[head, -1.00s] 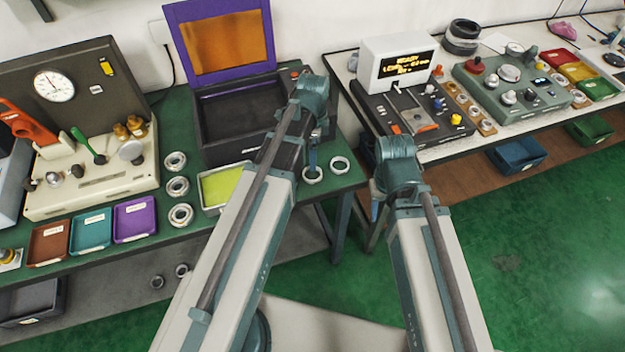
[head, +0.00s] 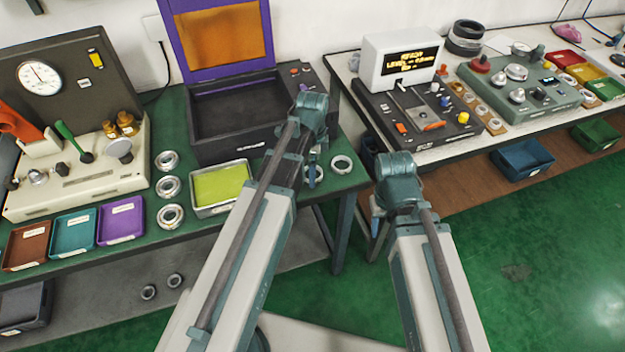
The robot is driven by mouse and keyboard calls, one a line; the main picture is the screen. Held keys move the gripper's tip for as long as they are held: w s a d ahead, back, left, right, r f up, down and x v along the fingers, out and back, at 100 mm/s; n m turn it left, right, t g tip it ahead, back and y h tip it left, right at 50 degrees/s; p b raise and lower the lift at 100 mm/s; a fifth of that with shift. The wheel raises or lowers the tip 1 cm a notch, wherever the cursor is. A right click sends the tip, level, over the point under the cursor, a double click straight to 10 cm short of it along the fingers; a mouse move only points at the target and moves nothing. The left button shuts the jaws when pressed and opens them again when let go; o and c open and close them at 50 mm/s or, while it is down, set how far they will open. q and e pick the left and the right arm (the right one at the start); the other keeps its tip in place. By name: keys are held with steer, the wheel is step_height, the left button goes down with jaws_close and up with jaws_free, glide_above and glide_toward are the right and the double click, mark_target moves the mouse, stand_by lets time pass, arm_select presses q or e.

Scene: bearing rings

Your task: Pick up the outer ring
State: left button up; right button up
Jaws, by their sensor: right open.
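A plain pale metal ring (head: 342,164) lies flat at the right end of the green table. A second ring (head: 320,174) lies just left of it, partly hidden by my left gripper (head: 311,178). That gripper points down at this ring, its fingers small and mostly hidden by the wrist; I cannot tell whether they touch it. My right gripper (head: 376,222) is open and empty, pointing down beyond the table's right end, apart from both rings. Several thicker rings, including one (head: 168,187), stand in a column left of the yellow-green tray (head: 194,209).
A black box with a purple-framed lid (head: 171,32) stands behind the tray. A cream gauge station (head: 75,190) and small coloured trays, one purple (head: 138,224), fill the left. The white-topped bench (head: 345,75) holds a display unit (head: 368,62). A floor gap separates the tables.

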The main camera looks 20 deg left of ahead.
arm_select(q)
steer(key=shift+f, duration=0.4)
steer(key=shift+r, duration=0.1)
arm_select(e)
steer(key=shift+f, duration=0.3)
arm_select(q)
steer(key=c, duration=1.3)
steer(key=shift+c, duration=0.2)
